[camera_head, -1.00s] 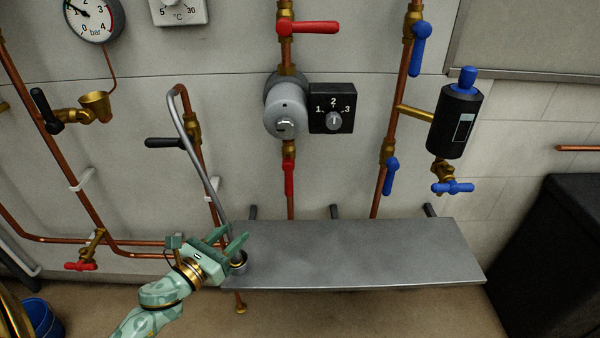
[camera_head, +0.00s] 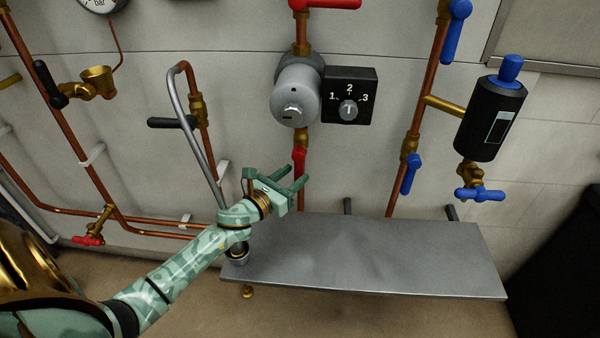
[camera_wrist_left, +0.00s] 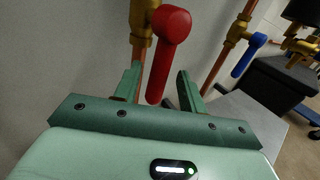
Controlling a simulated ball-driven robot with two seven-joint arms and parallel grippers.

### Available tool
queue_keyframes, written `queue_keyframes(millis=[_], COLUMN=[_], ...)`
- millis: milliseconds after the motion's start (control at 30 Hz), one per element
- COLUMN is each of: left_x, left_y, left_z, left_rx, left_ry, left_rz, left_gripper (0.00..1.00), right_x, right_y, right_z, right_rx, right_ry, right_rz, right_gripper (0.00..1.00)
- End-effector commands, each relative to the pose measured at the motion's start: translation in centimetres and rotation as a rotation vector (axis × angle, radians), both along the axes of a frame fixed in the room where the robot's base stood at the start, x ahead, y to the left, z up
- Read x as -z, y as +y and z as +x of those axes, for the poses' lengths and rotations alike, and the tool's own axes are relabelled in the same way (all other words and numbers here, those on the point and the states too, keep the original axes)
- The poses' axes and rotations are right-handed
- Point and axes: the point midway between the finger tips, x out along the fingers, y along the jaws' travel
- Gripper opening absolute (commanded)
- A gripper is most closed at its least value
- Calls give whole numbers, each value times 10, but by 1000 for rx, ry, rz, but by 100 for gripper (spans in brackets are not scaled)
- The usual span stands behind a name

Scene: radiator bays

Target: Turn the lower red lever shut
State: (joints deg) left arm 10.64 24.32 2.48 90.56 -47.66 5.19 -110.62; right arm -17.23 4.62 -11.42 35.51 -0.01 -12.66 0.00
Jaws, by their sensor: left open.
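The lower red lever (camera_head: 299,165) is on the copper pipe below the grey pump (camera_head: 297,93). Its handle hangs down, roughly along the pipe. In the left wrist view the lever (camera_wrist_left: 168,55) is close, with its brass valve body (camera_wrist_left: 141,22) behind. My left gripper (camera_head: 294,177) is open and empty, at the lower end of the lever. In the left wrist view its fingers show to the left and right of the handle's lower end; I cannot tell whether they touch it. An upper red lever (camera_head: 325,3) points right above the pump. My right gripper is not in view.
A grey metal shelf (camera_head: 370,258) lies below the lever. A bent grey tube (camera_head: 198,140) rises left of my gripper, near a black lever (camera_head: 170,123). The black dial box (camera_head: 349,95) sits right of the pump. Blue levers (camera_head: 411,174) are further right.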

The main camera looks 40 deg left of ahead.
Motion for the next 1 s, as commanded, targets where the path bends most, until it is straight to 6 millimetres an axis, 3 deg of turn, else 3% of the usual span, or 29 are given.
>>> queue_keyframes(millis=[200,533,667,700,1000], left_x=[1,0,0,0,-2], left_y=[-1,-1,-1,-1,0], left_z=[26,29,29,29,28], left_rx=[0,0,0,0,0], left_ry=[0,0,0,0,11], left_rz=[0,0,-1,-1,21], left_gripper=[41,41,5,0,0], right_x=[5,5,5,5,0], right_y=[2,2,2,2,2], right_z=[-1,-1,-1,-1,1], right_rx=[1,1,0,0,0], right_ry=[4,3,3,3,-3], right_rz=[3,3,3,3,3], right_gripper=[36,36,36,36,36])
